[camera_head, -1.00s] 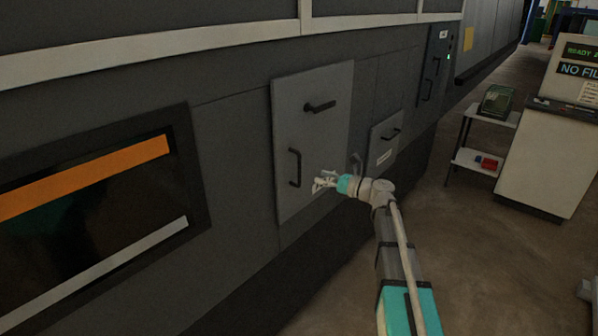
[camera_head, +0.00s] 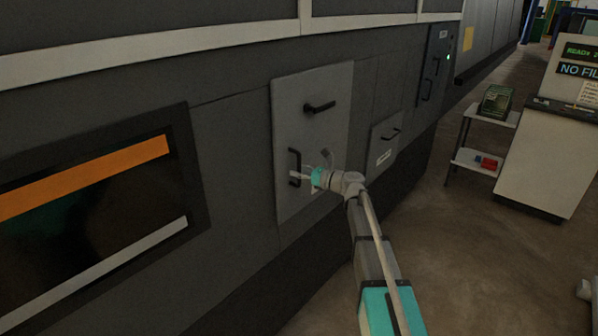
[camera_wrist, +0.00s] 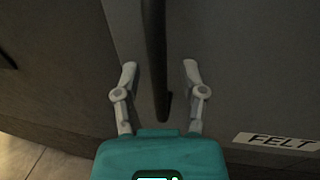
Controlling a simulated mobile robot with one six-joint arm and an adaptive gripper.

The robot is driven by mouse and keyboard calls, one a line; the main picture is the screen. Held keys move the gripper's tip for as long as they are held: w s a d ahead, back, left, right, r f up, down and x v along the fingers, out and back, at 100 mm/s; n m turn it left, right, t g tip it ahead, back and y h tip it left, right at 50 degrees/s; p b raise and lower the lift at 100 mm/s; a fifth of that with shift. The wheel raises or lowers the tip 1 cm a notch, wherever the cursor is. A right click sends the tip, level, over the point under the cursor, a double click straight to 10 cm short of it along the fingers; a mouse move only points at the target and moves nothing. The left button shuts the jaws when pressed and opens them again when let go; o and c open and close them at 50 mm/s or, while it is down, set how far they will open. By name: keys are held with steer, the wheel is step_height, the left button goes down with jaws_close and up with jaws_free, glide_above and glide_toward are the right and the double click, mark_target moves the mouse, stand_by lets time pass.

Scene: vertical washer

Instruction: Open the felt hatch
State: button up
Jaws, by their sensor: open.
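The felt hatch (camera_head: 330,135) is a grey panel, closed flush in the dark machine wall. It has a dark horizontal handle (camera_head: 320,108) near its top and a dark vertical handle (camera_head: 295,160) near its left edge. My gripper (camera_head: 299,175) is open at the vertical handle's lower part. In the wrist view, the handle bar (camera_wrist: 154,45) runs between the two spread fingers of my gripper (camera_wrist: 159,70), with a gap on each side. A FELT label (camera_wrist: 277,141) shows at the lower right there. My gripper partly hides the hatch's lower part in the head view.
A smaller labelled hatch (camera_head: 385,145) with its own handle is to the right. A dark window with an orange bar (camera_head: 85,178) is to the left. A small shelf stand (camera_head: 480,160) and a pale console (camera_head: 545,155) stand at the right; the floor between is clear.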

steer(key=shift+c, duration=0.2)
jaws_close()
steer(key=shift+d, duration=0.1)
